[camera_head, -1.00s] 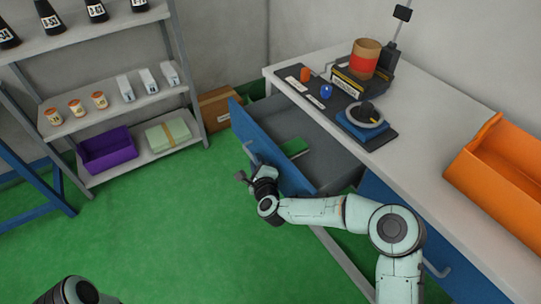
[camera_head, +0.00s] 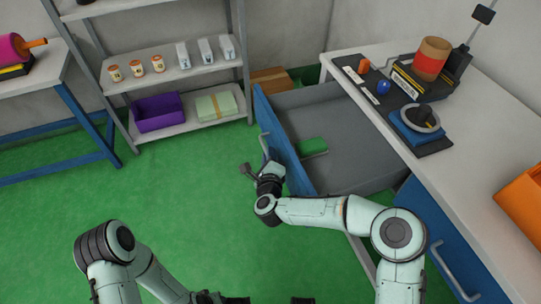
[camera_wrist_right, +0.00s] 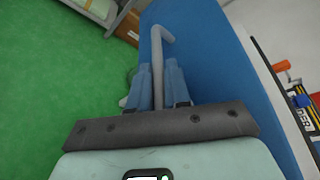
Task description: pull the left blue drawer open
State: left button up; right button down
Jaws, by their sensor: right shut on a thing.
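The left blue drawer (camera_head: 280,150) stands far out of the workbench, its grey inside (camera_head: 345,140) open to view. A green item (camera_head: 313,147) lies in it. My right gripper (camera_head: 256,171) is at the outside of the drawer front. In the right wrist view its two blue fingers (camera_wrist_right: 160,88) are shut on the grey bar handle (camera_wrist_right: 157,55), one on each side, beside the blue front (camera_wrist_right: 212,60). The handle also shows in the head view (camera_head: 264,146). My left arm comes in at the lower left; its gripper is at the bottom edge, mostly cut off.
The workbench top (camera_head: 480,150) bears a black tool mat, a brown canister (camera_head: 432,58) and an orange bin (camera_head: 524,200). A second blue drawer (camera_head: 430,225) below it is shut. A shelf rack (camera_head: 190,95) stands behind. Green floor left of the drawer is clear.

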jog(key=c, duration=1.4)
grip_release()
jog(key=shift+c, duration=0.2)
pick_arm(q)
jog(key=shift+t, duration=0.5)
jog(key=r+p, duration=0.1)
jog(key=w+d+r+p, duration=0.1)
jog(key=r, duration=0.1)
jog(key=w+r, duration=0.1)
jog(key=shift+w+d+r+p, duration=0.15)
jog(key=shift+d+r+p, duration=0.05)
jog(key=shift+p, duration=0.2)
pick_arm(e)
jog(key=v, duration=1.3)
jog(key=shift+s, duration=0.2)
